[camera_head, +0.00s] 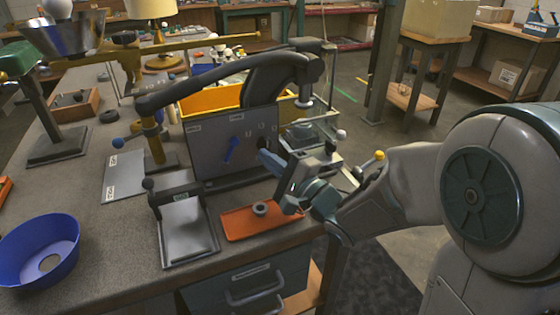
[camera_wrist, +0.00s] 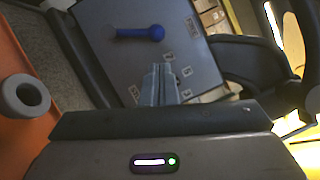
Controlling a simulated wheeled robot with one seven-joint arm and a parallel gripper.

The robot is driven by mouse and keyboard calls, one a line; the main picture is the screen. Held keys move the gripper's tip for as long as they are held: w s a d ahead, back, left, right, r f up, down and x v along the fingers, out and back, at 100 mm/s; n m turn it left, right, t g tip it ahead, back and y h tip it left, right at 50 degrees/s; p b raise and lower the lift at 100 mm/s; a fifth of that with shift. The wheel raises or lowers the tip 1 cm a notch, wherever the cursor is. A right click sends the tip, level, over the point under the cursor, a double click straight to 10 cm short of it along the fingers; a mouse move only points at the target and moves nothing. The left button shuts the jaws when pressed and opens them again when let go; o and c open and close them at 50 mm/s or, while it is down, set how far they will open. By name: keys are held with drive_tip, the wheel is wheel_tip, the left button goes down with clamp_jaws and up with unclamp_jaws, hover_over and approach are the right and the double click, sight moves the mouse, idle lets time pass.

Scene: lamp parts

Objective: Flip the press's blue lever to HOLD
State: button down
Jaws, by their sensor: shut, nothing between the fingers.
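The blue lever (camera_head: 231,149) sits on the front of the press's grey panel (camera_head: 212,165), slanting down and left. In the wrist view the lever (camera_wrist: 137,33) lies sideways, with a round, thicker end at the right. My gripper (camera_head: 265,155) is at the right part of the panel, to the right of the lever and apart from it. In the wrist view my gripper's fingers (camera_wrist: 160,83) are together and empty, pointing at the panel. Small white labels are on the panel, but I cannot read which is HOLD. The fingers' contact with the panel cannot be told.
The press's long dark handle (camera_head: 200,90) arches over the panel. An orange tray (camera_head: 240,228) with a grey ring (camera_head: 260,208) lies in front, below my gripper. A metal plate stand (camera_head: 187,235) is at its left. A blue bowl (camera_head: 65,262) stands at the far left.

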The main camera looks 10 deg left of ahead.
sight(243, 138)
drive_tip(key=x, duration=0.5)
drive_tip(key=shift+a+f, duration=0.1)
drive_tip(key=shift+a, duration=0.05)
drive_tip(key=shift+w, duration=0.15)
